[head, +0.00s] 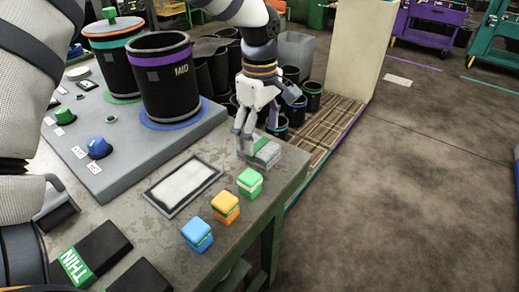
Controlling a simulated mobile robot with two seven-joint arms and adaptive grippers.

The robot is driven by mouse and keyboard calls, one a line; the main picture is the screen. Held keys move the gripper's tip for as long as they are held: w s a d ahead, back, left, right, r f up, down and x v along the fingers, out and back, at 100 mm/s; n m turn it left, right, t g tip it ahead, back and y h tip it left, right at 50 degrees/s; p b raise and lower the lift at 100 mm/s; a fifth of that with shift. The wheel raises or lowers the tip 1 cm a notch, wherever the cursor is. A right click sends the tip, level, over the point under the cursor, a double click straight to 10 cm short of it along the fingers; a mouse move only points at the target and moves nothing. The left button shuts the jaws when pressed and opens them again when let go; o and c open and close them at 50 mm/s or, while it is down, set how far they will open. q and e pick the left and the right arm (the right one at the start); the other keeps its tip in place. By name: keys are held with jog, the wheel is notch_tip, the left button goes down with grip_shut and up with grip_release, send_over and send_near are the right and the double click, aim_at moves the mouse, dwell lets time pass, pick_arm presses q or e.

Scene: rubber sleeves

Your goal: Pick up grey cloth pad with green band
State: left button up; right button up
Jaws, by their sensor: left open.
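The grey cloth pad with the green band (267,154) lies on the far right corner of the workbench in the head view. Its grey right part shows, and the green band shows on its upper left part. My left gripper (246,146) points down at the pad's left side, with its fingers open. The fingers hide part of the pad's left end. I cannot tell whether they touch it. My right gripper is not in view.
Green, orange and blue small blocks (225,206) stand in a row along the bench's right edge. A framed pale plate (184,186) lies left of them. A black MID sleeve (166,80) stands on the grey board (130,160). Several black cylinders (312,95) stand beyond the bench. Open floor is right.

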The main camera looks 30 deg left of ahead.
aim_at(259, 145)
pick_arm(q)
notch_tip(259, 145, down, 4)
jog(key=shift+f, duration=0.15)
jog(key=shift+s, duration=0.1)
jog(key=c, duration=1.3)
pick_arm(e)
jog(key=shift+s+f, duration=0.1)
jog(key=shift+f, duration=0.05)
pick_arm(q)
jog(key=shift+o, duration=0.2)
jog(key=shift+a+r, duration=0.1)
jog(key=shift+r, duration=0.35)
notch_tip(259, 145, up, 4)
jog(key=shift+s+f, duration=0.15)
jog(key=shift+f, duration=0.1)
jog(key=s+d+r, duration=0.2)
jog(key=s+r, duration=0.2)
jog(key=s, duration=0.2)
jog(key=s+d+r+p, duration=0.1)
jog(key=s+d+r, duration=0.1)
jog(key=s+r, duration=0.2)
jog(key=s, duration=0.3)
jog(key=shift+d+r, duration=0.35)
jog(key=shift+d, duration=0.05)
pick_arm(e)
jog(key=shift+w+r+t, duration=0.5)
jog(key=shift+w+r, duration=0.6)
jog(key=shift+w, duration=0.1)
